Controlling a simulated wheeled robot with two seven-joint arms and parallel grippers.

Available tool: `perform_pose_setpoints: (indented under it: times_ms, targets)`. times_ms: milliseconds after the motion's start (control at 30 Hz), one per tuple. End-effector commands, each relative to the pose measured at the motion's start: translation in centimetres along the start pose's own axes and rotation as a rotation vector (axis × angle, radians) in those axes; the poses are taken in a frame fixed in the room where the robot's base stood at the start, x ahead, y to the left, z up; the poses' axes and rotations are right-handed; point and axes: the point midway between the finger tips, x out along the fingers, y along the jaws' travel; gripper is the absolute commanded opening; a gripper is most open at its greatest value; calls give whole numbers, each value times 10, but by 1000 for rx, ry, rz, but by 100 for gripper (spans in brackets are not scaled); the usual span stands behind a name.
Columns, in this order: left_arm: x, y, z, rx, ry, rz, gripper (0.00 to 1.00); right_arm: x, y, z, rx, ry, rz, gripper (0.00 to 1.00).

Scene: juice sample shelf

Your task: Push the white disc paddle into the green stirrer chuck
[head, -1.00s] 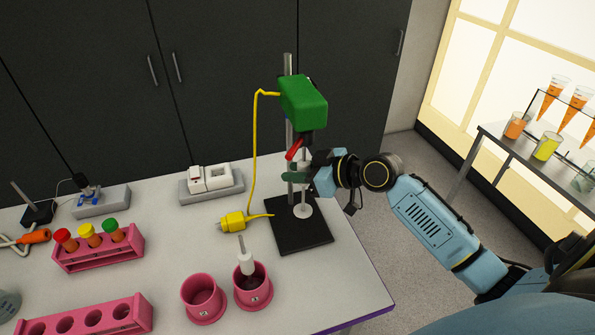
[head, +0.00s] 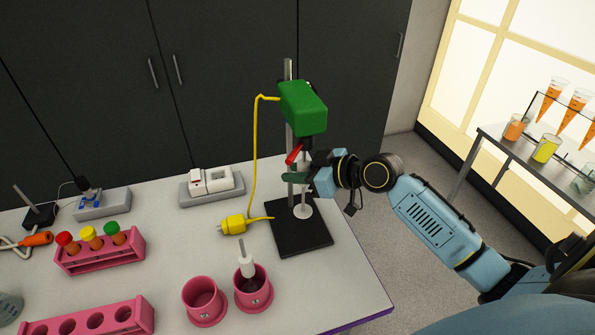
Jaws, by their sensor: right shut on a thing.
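The green stirrer motor (head: 303,107) is mounted high on a metal stand, with a dark chuck (head: 307,143) under it and a red lever (head: 294,153) beside the chuck. The white disc paddle (head: 302,211) hangs disc-down below the chuck, low over the black stand base. My right gripper (head: 308,181) is shut on the paddle's shaft just below the chuck; the fingers hide part of the shaft. Whether the shaft top is inside the chuck cannot be told. My left gripper is not in view.
Two pink cups (head: 204,301) stand at the front, the right one (head: 254,294) holding another white-handled tool (head: 246,264). A yellow plug (head: 233,225) and cable lie left of the black base (head: 290,240). Pink racks (head: 99,250) are at left; a white switch unit (head: 212,183) sits behind.

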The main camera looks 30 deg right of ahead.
Motion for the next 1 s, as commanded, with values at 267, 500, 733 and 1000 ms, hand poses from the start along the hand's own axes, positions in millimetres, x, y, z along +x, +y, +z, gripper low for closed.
perform_pose_setpoints:
  times_ms: [267,500,733,1000]
  targets:
    - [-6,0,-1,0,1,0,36,-3,0,-7,-2,1,0,0]
    - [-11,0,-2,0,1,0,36,-5,0,-12,-2,1,1,0]
    - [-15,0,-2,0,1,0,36,-7,0,-17,-2,1,1,0]
    - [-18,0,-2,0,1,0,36,-9,1,-21,-2,4,2,0]
